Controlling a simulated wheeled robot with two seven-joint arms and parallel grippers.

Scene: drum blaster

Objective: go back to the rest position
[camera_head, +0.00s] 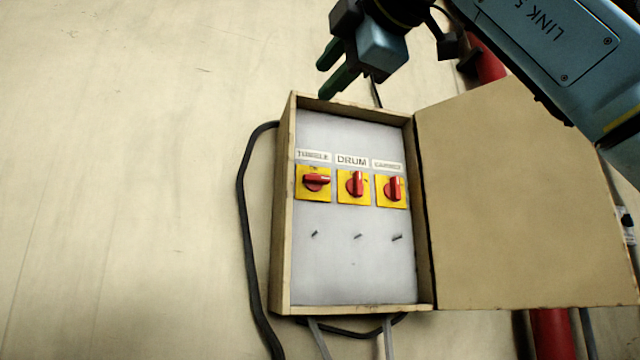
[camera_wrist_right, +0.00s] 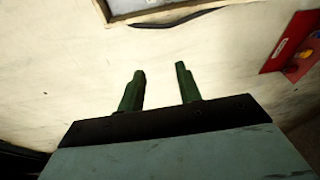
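My right gripper (camera_head: 334,68) is above the top of an open wall box (camera_head: 284,210) in the head view. Its two green fingers are apart with nothing between them, as the right wrist view also shows (camera_wrist_right: 160,84). The box holds three red rotary switches on yellow plates: the left one (camera_head: 316,182) has its handle lying sideways, while the middle one (camera_head: 355,185) and the right one (camera_head: 392,189) have upright handles. The label above the middle switch reads DRUM. My left gripper is in neither view.
The box's door (camera_head: 525,200) stands open to the right, below my right arm. A black cable (camera_head: 243,200) loops along the box's left side. Red pipework (camera_head: 552,335) shows behind the door. The wall at the left is clear. A red panel (camera_wrist_right: 292,42) shows in the wrist view.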

